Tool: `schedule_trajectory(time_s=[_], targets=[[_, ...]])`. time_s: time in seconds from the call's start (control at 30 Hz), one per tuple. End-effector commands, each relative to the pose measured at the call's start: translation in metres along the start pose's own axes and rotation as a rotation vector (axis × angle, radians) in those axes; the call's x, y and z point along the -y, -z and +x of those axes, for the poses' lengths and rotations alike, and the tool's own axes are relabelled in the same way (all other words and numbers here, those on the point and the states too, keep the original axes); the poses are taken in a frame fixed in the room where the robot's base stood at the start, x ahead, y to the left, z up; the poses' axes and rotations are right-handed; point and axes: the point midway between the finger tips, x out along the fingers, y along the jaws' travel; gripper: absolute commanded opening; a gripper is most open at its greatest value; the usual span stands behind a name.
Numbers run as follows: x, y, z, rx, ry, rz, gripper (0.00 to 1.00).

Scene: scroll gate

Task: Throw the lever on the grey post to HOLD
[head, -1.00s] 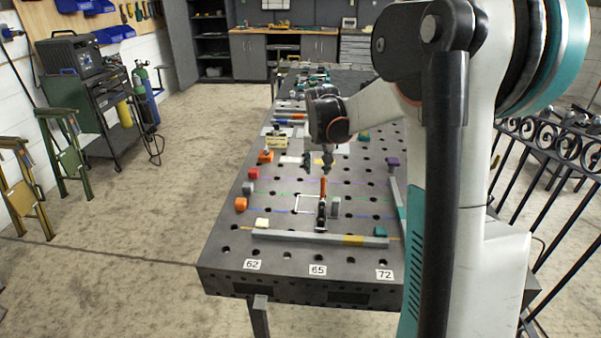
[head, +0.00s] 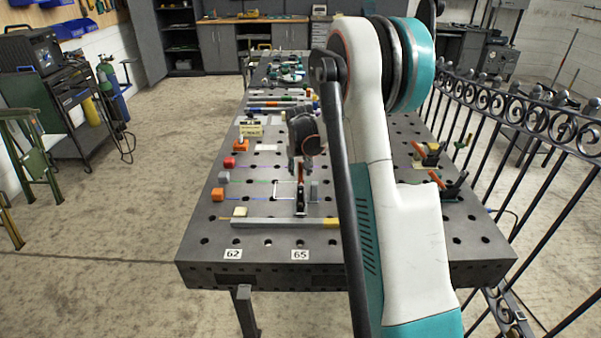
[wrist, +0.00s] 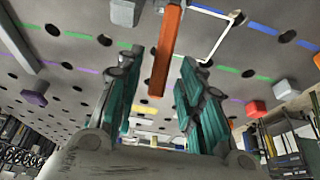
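An orange-red lever (head: 301,174) rises from a dark clamp-like base (head: 301,200) on the table. In the wrist view the orange lever (wrist: 166,50) runs down between the finger lines. A small grey block (head: 314,190) stands just right of the base, also seen in the wrist view (wrist: 125,12); I cannot tell whether it is the grey post. No HOLD mark is legible. My gripper (head: 301,168) is at the lever's upper end. Its teal fingers are apart in the wrist view (wrist: 155,95), with no visible grip on the lever; contact cannot be told.
A grey bar (head: 280,223) lies in front of the lever. Orange, grey and red blocks (head: 229,162) line the left side. Two orange-handled clamps (head: 452,185) stand at the right edge, near the black iron railing (head: 545,125). A white outline (head: 284,190) marks the table.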

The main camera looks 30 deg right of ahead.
Motion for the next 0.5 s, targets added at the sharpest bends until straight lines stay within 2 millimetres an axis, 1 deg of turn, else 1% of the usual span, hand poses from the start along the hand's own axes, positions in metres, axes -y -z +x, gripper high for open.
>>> schedule_trajectory(time_s=[0.03,0.2,0.5], targets=[[0.000,0.000,0.008,0.000,0.000,0.000,0.35],[0.000,0.000,0.018,0.000,0.000,0.000,0.35],[0.000,0.000,0.020,0.000,0.000,0.000,0.35]])
